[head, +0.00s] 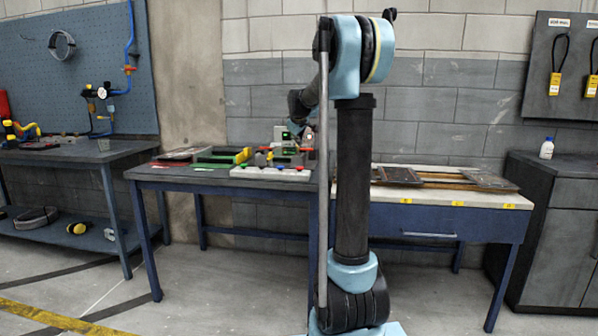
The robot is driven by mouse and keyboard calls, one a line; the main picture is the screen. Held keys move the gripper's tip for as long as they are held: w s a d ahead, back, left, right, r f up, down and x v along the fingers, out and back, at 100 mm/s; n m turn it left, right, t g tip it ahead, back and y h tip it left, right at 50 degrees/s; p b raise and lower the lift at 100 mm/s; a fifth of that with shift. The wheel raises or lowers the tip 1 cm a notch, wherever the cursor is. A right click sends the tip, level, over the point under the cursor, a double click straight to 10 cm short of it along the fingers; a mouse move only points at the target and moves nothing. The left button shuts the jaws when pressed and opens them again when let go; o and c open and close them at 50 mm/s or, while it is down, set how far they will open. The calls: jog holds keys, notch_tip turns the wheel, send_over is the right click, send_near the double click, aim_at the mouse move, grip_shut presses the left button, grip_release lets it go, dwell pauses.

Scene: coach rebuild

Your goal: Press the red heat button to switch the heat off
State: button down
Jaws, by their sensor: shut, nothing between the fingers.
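A white strip (268,173) with several small coloured knobs or buttons lies along the front of the dark-topped bench at centre left. Small red parts show on and behind it. They are too small to tell which is the red heat button. Behind the strip stands a small pale device (281,135) with a green patch. My arm rises in front of the benches and bends back toward this bench. My gripper (296,128) is at its far end, small and dark, shut and empty, near the device. Whether it touches anything cannot be told.
The dark bench (160,174) also bears green and black trays. A light-topped bench (470,197) with framed panels stands right. A workbench (75,152) with a blue pegboard stands left, a dark cabinet (560,215) with a white bottle (547,148) far right. The floor in front is clear.

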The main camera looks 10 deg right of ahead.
aim_at(297, 168)
jog(key=shift+f, duration=4.25)
jog(key=shift+s+f, duration=0.1)
jog(key=shift+f, duration=0.7)
jog(key=shift+r, duration=0.85)
jog(key=shift+r, duration=2.55)
